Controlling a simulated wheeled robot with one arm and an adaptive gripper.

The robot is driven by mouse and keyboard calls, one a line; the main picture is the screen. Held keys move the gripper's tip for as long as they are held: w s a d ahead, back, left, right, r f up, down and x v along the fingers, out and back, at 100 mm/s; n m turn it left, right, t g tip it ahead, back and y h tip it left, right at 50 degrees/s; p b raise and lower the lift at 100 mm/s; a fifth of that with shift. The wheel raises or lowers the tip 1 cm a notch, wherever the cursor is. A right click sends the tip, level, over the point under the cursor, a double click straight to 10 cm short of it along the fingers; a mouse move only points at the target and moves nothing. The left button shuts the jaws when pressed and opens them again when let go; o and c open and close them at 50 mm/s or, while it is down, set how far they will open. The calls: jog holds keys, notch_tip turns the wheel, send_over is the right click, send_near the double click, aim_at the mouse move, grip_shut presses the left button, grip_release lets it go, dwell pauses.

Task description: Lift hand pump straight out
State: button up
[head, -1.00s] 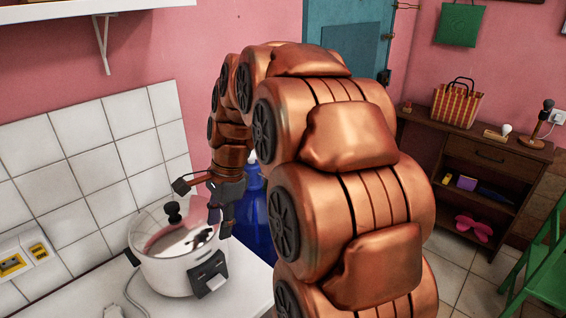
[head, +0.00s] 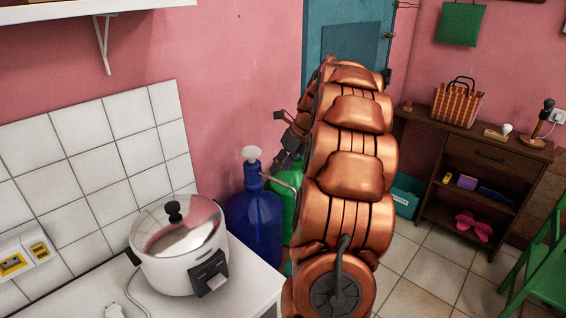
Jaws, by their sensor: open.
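The hand pump (head: 252,160) sits on the neck of a large blue bottle (head: 254,222), which stands behind the white counter. The pump has a pale round top and a thin grey spout that reaches down to the right. My gripper (head: 281,128) is up and to the right of the pump, apart from it and seen side-on against the pink wall. It is open, with nothing visible in it. Part of the gripper is hidden by my copper-coloured arm. The lower part of the bottle is hidden by the counter.
A green bottle (head: 286,200) stands behind the blue one, partly hidden by my arm. A wooden shelf unit (head: 490,165) is at the right. A white wall shelf hangs upper left.

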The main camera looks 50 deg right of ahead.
aim_at(273, 180)
jog(key=p+x, duration=0.1)
jog(key=x, duration=0.5)
jog(key=shift+w+f, duration=0.15)
jog(key=shift+f, duration=0.15)
jog(key=shift+c, duration=0.2)
grip_shut()
grip_release()
